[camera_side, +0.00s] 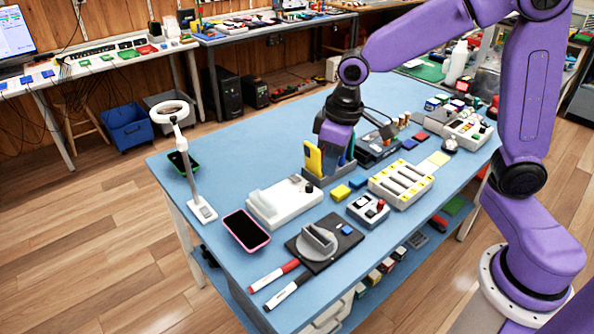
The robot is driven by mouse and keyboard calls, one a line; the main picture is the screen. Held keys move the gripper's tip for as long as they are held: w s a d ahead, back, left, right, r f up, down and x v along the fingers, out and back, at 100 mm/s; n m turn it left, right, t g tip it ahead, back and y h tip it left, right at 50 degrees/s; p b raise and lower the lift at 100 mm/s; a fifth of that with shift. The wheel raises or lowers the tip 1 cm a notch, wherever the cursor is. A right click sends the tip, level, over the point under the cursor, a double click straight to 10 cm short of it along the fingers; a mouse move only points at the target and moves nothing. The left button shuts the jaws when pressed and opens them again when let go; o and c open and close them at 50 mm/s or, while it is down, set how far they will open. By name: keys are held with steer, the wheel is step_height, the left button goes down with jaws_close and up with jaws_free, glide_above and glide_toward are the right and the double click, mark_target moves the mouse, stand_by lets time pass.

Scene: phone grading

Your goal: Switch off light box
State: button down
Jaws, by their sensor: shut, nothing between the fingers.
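No thing in view is plainly marked as the light box. A low white box (282,206) with a dark knob and a small raised part at its right end lies left of the table's middle; no glow shows on it. My gripper (334,160) points down above the table behind the white box, beside a yellow phone (313,159) standing in a dark holder. Its fingertips are mostly hidden by the phone and holder. It is shut and holds nothing visible.
A ring lamp (173,112) stands at the left edge. A pink-edged phone (246,231), a dark plate with a grey fixture (318,244) and two markers (283,284) lie in front. A slotted white tray (402,182) is right.

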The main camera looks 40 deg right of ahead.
steer(key=w+d+f+m, duration=0.1)
steer(key=w+d+m, duration=0.1)
steer(key=w, duration=0.4)
steer(key=w+d+f+m, duration=0.2)
steer(key=w+d, duration=0.1)
steer(key=w, duration=0.3)
steer(key=w+d+f+m+t, duration=0.1)
steer(key=w+d+f, duration=0.1)
steer(key=w, duration=0.5)
steer(key=shift+d+m+h, duration=0.3)
steer(key=shift+d+m, duration=0.1)
steer(key=shift+d, duration=0.4)
steer(key=shift+f, duration=0.2)
glide_above(296, 180)
steer(key=x, duration=0.4)
steer(key=s+x, duration=0.1)
steer(key=x, duration=0.3)
steer(key=s+x, duration=0.1)
steer(key=x, duration=0.2)
steer(key=shift+s+d+f, duration=0.1)
steer(key=shift+s+f, duration=0.05)
steer(key=shift+f, duration=1.2)
steer(key=shift+s+f, duration=0.35)
steer(key=shift+f, duration=0.1)
steer(key=shift+w, duration=0.1)
